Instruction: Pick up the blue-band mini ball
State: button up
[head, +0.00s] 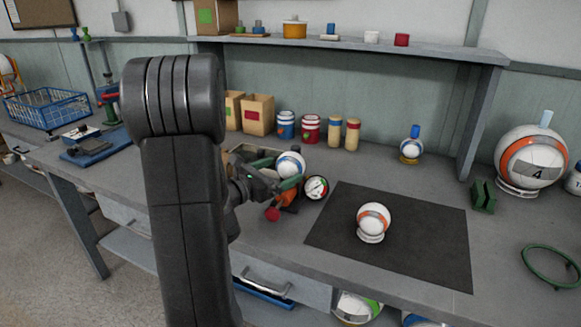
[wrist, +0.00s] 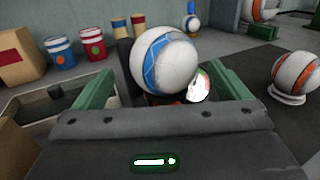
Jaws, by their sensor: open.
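The blue-band mini ball (head: 291,164) is white with a blue stripe and sits at the back of the workbench's middle, left of the dark mat. In the wrist view the ball (wrist: 164,60) is large and lies ahead, between the two green fingers. My gripper (wrist: 168,88) is open, with one finger on each side of the ball; I cannot tell whether either touches it. In the head view my gripper (head: 276,172) reaches the ball from the left, partly hidden by my arm. What the ball rests on is mostly hidden.
A round gauge (head: 316,188) stands right beside the ball. An orange-band ball (head: 374,218) sits on a stand on the dark mat (head: 430,250). Blue (head: 286,125) and red (head: 310,129) tins and cardboard boxes (head: 257,114) stand behind. An open tray (wrist: 40,120) lies left of the gripper.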

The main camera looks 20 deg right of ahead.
aim_at(294, 164)
jog(key=shift+x, duration=2.65)
jog(key=shift+s+r, duration=0.15)
jog(key=c, duration=1)
